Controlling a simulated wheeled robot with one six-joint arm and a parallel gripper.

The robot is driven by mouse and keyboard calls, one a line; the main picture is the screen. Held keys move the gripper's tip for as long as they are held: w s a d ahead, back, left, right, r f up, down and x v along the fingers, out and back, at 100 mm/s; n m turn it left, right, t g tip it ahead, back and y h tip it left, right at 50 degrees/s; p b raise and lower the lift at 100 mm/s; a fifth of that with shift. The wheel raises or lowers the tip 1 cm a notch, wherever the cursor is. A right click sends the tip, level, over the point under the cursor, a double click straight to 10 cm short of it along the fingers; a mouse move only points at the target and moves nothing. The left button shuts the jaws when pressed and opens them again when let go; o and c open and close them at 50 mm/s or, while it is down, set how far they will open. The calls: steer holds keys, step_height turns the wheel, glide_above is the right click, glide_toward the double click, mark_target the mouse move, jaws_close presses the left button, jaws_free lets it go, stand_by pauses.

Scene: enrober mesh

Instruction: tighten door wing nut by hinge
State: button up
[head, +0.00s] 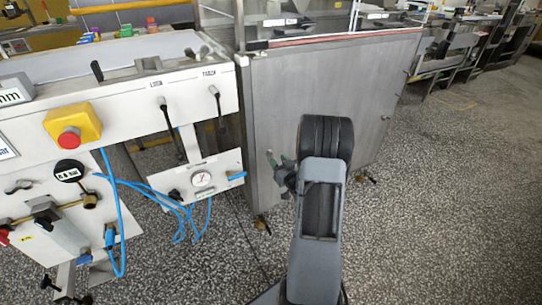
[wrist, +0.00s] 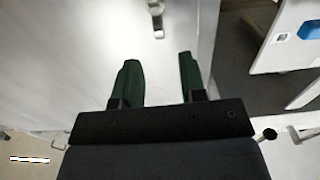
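The door is a large grey steel panel (head: 340,85) in the middle of the head view. My gripper (head: 281,171) is in front of its lower left part, with my arm in front of some of the panel. In the wrist view, the two dark green fingers of my gripper (wrist: 155,60) are apart with nothing between them. A small metal fitting (wrist: 157,14) stands on the pale panel beyond the fingertips, at the top edge and partly cut off. I cannot tell whether it is the wing nut. No wing nut shows clearly in the head view.
A white control panel (head: 120,105) with levers, a red button (head: 69,138) and a pressure gauge (head: 202,180) stands left of the door. Blue hoses (head: 121,235) hang below it. Speckled floor (head: 440,220) is clear at the right.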

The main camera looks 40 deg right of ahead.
mark_target(271, 152)
steer(key=shift+w+d+b, duration=0.2)
steer(key=shift+w+b, duration=0.1)
steer(key=shift+w, duration=1.25)
steer(key=shift+w+d+b, duration=0.2)
steer(key=shift+w+b, duration=0.05)
steer(key=shift+w, duration=1.25)
jaws_close()
